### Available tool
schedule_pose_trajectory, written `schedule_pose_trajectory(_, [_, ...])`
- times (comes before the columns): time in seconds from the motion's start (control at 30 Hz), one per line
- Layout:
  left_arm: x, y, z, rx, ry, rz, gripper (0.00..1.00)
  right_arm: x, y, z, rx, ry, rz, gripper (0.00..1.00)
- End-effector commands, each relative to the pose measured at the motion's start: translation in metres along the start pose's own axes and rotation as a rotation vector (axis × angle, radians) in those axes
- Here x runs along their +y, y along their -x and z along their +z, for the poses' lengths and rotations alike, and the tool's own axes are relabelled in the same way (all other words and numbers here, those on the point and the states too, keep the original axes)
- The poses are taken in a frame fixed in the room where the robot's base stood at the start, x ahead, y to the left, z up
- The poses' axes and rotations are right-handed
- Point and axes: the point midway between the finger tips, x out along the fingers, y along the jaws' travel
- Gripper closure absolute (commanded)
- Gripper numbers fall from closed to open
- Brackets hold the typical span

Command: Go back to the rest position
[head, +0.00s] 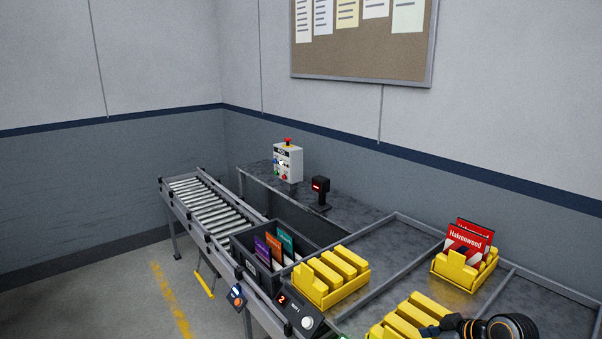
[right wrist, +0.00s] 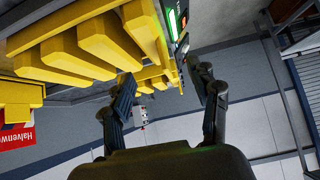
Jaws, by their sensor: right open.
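My right gripper (right wrist: 163,82) is open in the right wrist view, with its two fingers apart and nothing between them. In the head view its dark fingers (head: 440,329) show at the bottom right edge, over or beside the front yellow rack (head: 408,318); I cannot tell whether they touch it. Yellow rack parts (right wrist: 85,50) fill the upper left of the right wrist view, close to the left finger. My left gripper is in neither view.
Another yellow rack (head: 328,281) stands left, and one with red Halvenwood packets (head: 470,238) stands behind. A control box (head: 288,163) and a scanner (head: 320,190) stand on the back ledge. Floor at left is clear.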

Motion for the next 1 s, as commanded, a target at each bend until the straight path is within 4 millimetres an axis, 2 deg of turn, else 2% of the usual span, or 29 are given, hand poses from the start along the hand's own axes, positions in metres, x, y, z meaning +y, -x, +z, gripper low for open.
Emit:
schedule_pose_trajectory(0.1, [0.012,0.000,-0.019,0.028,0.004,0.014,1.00,-0.007,-0.003,0.005,-0.011,0.000,-0.004,0.39])
schedule_pose_trajectory(0.2, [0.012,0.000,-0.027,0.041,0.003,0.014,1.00,-0.017,-0.007,0.013,-0.026,0.001,-0.008,0.39])
schedule_pose_trajectory(0.37, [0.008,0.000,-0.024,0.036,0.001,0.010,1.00,-0.035,-0.013,0.028,-0.060,-0.002,-0.013,0.39])
schedule_pose_trajectory(0.53, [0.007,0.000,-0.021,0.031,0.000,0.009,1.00,-0.064,-0.020,0.051,-0.106,-0.008,-0.018,0.39])
schedule_pose_trajectory(0.67, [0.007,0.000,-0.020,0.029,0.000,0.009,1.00,-0.097,-0.024,0.076,-0.156,-0.023,-0.017,0.39])
schedule_pose_trajectory(0.77, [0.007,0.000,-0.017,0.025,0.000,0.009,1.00,-0.129,-0.022,0.101,-0.203,-0.045,-0.007,0.39])
schedule_pose_trajectory(0.9, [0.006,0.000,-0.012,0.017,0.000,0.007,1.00,-0.177,-0.009,0.138,-0.277,-0.105,0.032,0.39])
schedule_pose_trajectory(1.0, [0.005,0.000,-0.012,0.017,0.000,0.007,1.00,-0.201,0.007,0.159,-0.323,-0.157,0.074,0.39])
